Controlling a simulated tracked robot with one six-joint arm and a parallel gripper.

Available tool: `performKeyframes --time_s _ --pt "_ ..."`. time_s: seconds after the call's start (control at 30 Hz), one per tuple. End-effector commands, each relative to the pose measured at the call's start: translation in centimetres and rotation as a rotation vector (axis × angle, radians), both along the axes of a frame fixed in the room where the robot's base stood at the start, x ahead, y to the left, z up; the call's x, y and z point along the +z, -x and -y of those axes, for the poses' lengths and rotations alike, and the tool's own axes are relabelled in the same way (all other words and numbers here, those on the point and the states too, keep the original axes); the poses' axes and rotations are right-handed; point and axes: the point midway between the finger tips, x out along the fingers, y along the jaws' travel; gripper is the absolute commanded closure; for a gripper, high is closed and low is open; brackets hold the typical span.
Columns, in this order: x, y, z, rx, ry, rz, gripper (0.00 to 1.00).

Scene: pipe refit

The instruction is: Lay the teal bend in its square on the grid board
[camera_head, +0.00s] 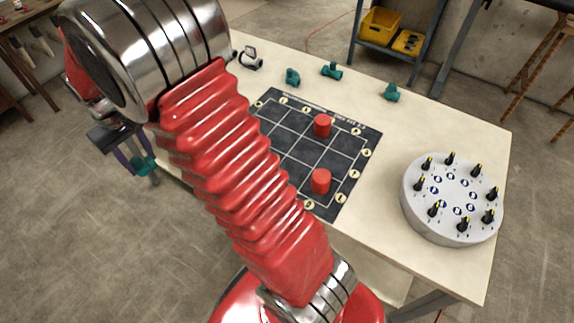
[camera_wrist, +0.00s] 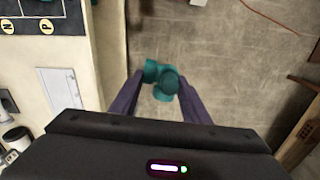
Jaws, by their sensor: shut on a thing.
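My gripper (camera_wrist: 160,84) is shut on a teal pipe piece, which looks like the teal bend (camera_wrist: 153,70), between its two purple fingers. In the head view my gripper (camera_head: 138,165) and the bend (camera_head: 146,167) are at the left, off the table's left edge and above the floor; my arm hides part of this. The dark grid board (camera_head: 345,194) lies on the table, its left part hidden behind my arm. Its right part shows several squares with pale lettered discs along the edge. A corner of the board (camera_wrist: 45,18) also shows in the wrist view, upper left.
Two red cylinders (camera_head: 322,125) (camera_head: 320,181) stand on the board. Three teal fittings (camera_head: 292,77) (camera_head: 332,70) (camera_head: 391,92) lie along the table's far side. A round grey base (camera_head: 452,200) with several black knobs stands at the right. A white panel (camera_wrist: 62,90) lies beside the board.

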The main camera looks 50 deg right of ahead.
Motion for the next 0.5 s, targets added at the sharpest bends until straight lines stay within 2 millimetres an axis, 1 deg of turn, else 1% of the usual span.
performKeyframes --time_s 0.03,0.17,0.2,0.27,0.3,0.37,0.5 --pt "0.3 0.5 1.5 -0.002 0.000 0.002 0.80" --pt "0.8 2.1 5.4 0.015 0.000 0.002 0.80" --pt "1.0 2.8 6.7 0.021 0.000 0.001 0.80" --pt "1.2 3.8 8.6 0.030 0.000 0.002 0.80" --pt "1.4 4.6 9.8 0.036 0.000 0.002 0.80" --pt "1.6 5.7 11.5 0.047 0.001 0.002 0.80" --pt "2.1 8.6 15.4 0.070 0.001 0.002 0.80"
